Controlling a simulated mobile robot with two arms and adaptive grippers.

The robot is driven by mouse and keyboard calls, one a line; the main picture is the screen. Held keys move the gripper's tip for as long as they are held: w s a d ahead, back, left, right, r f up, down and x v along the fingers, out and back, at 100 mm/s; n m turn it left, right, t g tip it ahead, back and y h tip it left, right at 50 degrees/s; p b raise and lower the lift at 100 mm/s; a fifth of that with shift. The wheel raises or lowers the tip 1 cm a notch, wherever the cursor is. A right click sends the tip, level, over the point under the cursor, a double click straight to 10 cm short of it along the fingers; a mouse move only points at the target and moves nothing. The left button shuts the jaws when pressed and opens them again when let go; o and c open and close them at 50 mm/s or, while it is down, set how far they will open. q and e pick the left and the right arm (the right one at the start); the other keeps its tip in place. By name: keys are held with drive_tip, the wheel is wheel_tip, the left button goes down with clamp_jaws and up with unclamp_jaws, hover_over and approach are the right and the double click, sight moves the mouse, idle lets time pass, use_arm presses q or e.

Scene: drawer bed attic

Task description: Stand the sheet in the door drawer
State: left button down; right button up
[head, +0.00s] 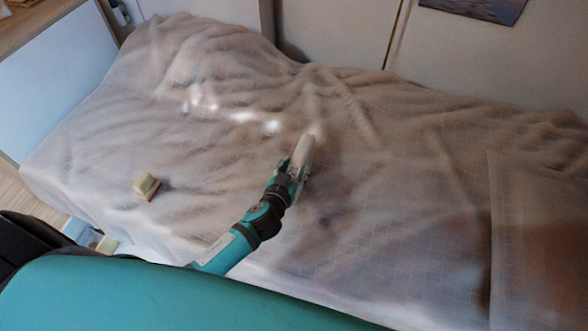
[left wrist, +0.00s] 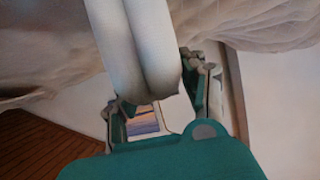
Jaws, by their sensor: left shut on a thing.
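My left gripper (head: 291,172) is above the bed, shut on a pale, rolled or folded cloth that looks like the sheet (head: 304,153). In the left wrist view the sheet (left wrist: 145,45) is a long whitish double roll rising between the fingers of the left gripper (left wrist: 160,88). Low at the left, beside the bed's front, an open compartment (head: 82,232) with small pale and bluish things shows partly, and may be the door drawer. My own teal body hides much of it. My right gripper is not in view.
The bed (head: 400,190) has a wrinkled, pale checked cover. A small beige block with a reddish underside (head: 146,186) lies on its left part. White panels (head: 340,30) stand behind, with a picture (head: 478,8) at top right. Wooden floor shows at far left.

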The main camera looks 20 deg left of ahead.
use_arm(q)
drive_tip(key=c, duration=1.1)
unclamp_jaws()
drive_tip(key=shift+f, duration=0.1)
drive_tip(key=o, duration=0.4)
